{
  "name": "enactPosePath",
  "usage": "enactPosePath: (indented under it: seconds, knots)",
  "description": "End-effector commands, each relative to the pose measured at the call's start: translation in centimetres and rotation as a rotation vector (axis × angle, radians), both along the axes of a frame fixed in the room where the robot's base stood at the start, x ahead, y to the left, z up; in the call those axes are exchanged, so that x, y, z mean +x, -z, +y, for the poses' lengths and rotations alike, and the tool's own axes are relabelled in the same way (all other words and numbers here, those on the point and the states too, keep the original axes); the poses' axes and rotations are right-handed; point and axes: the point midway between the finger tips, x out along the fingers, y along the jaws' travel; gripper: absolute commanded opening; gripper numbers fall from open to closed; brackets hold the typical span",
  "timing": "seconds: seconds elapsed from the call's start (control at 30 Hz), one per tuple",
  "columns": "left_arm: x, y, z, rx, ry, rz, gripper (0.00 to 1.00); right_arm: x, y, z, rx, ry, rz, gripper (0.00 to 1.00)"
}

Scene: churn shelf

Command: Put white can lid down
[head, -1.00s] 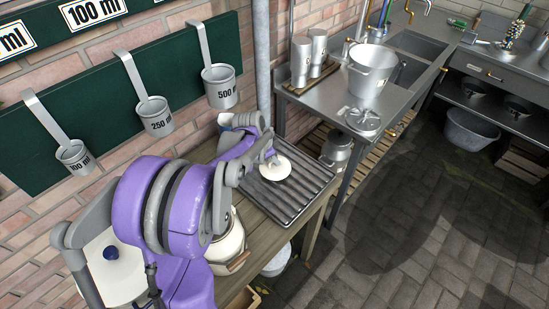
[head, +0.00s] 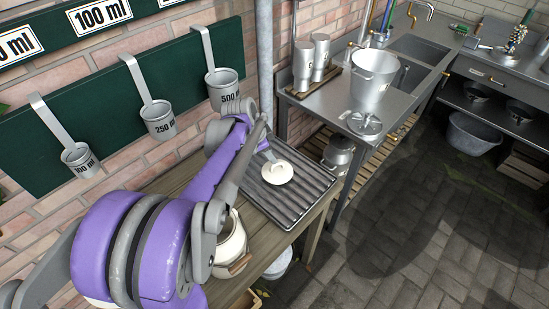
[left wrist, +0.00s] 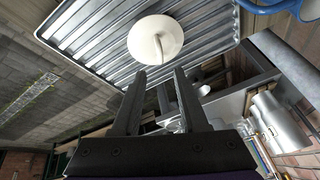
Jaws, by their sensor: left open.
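The white can lid (head: 278,173) lies on the dark ribbed metal tray (head: 305,205) on the wooden bench. In the left wrist view the round cream lid (left wrist: 155,36) with its handle shows on the grey ribbed tray (left wrist: 95,40), just beyond my fingertips. My left gripper (left wrist: 160,73) is open, with its two fingers apart and nothing between them. In the head view my left gripper (head: 268,155) is close behind the lid, apart from it. A cream can (head: 232,246) with a wooden handle stands on the bench, partly hidden by my left arm. My right gripper is not in view.
Measuring cups (head: 224,90) hang from a green board on the brick wall. A metal table (head: 335,115) with a bucket (head: 373,80) and a metal lid (head: 364,124) stands beyond the bench. The paved floor at right is clear.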

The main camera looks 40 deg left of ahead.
Motion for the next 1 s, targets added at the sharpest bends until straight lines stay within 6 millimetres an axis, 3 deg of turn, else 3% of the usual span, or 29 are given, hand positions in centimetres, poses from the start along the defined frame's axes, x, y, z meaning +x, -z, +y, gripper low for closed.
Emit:
enactPosePath:
  seconds: [0.13,0.37,0.47,0.53,0.7,0.83,1.0]
  knots:
    - [-1.1,-2.6,0.2,0.0,-0.002,0.0,0.43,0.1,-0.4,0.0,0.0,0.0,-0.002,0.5]
    - [-2.1,-4.1,-0.7,-0.003,-0.01,0.002,0.43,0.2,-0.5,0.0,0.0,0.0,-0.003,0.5]
    - [-3.2,-4.0,-3.9,-0.014,-0.053,0.011,0.43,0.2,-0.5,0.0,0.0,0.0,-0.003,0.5]
    - [-4.7,-3.7,-7.2,-0.028,-0.107,0.018,0.43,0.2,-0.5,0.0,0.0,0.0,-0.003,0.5]
    - [-10.0,-1.9,-14.8,-0.07,-0.267,0.007,0.43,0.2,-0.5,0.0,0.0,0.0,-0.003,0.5]
    - [-13.7,-0.1,-18.4,-0.11,-0.374,-0.019,0.43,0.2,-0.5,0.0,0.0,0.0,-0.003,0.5]
    - [-16.4,1.6,-20.5,-0.155,-0.459,-0.047,0.43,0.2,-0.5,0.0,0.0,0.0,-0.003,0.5]
